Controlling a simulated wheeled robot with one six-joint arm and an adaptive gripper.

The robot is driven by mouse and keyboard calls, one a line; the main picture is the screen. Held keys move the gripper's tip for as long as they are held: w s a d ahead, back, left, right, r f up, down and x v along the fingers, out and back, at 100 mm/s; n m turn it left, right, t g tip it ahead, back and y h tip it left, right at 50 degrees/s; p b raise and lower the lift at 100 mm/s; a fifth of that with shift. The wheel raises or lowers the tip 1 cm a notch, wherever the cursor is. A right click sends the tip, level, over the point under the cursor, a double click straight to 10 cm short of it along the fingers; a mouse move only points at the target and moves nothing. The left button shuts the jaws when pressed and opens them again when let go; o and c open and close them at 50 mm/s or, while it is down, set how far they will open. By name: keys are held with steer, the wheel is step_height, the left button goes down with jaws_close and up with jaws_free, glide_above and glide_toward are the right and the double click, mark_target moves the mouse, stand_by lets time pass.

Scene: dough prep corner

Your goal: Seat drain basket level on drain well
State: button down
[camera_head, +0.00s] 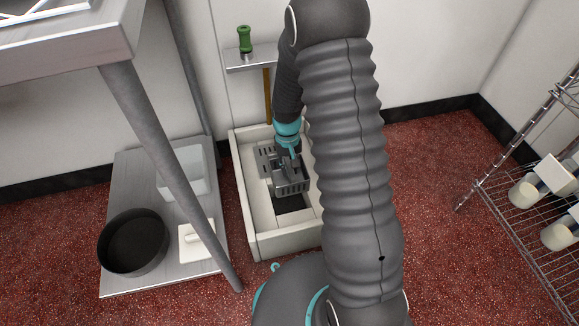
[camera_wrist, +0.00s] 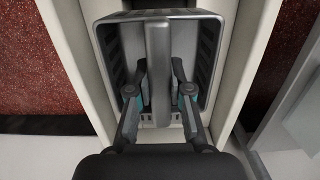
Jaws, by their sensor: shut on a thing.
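The drain basket (camera_head: 290,181) is a grey slotted metal box, held inside the pale floor sink in the head view. In the wrist view the basket (camera_wrist: 208,50) fills the middle, with a central upright handle (camera_wrist: 158,60). My gripper (camera_wrist: 159,95) reaches into the basket, its fingers on both sides of the handle and shut on it. In the head view my gripper (camera_head: 287,150) comes down from above. The drain well (camera_head: 290,203) shows as a dark opening just in front of and below the basket. I cannot tell whether the basket touches the well.
The floor sink's pale rim (camera_head: 285,243) surrounds the basket. To the left, a low metal shelf holds a black round pan (camera_head: 134,242) and a clear bin (camera_head: 182,172). A table leg (camera_head: 165,165) stands nearby. A wire rack (camera_head: 530,225) is at right. A small wall shelf (camera_head: 250,58) is behind.

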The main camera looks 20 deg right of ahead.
steer(key=shift+f+b, duration=2.5)
steer(key=shift+f, duration=1.3)
steer(key=shift+f, duration=5.55)
steer(key=c, duration=1)
jaws_free()
